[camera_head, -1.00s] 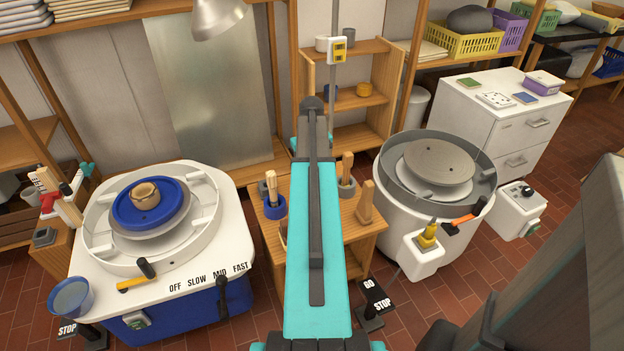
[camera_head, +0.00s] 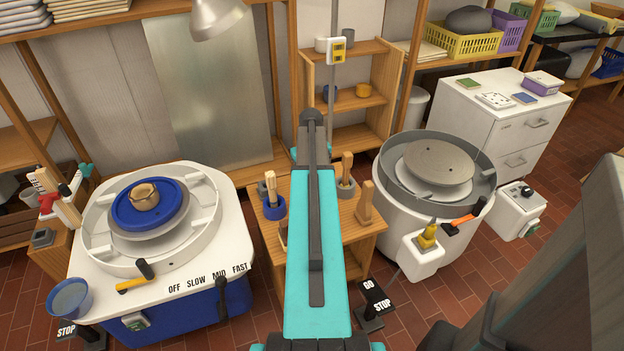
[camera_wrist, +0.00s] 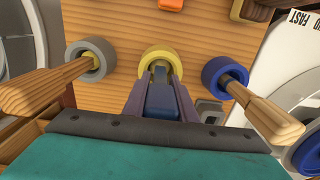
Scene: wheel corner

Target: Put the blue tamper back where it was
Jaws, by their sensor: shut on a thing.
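My gripper (camera_wrist: 160,82) shows in the wrist view with its two purple-grey fingers shut on a narrow blue piece, the blue tamper (camera_wrist: 160,98). The tamper's far end lines up with the opening of a yellow ring-shaped cup (camera_wrist: 158,54) on the wooden stand. How deep it sits in the cup, or whether it touches, I cannot tell. In the head view my arm hides the gripper, the tamper and the yellow cup.
A blue cup (camera_wrist: 222,75) and a grey cup (camera_wrist: 90,58), each with a wooden-handled tool, flank the yellow cup on the wooden stand (camera_head: 352,240). A white wheel (camera_head: 95,215) stands left, a grey wheel (camera_head: 432,225) right.

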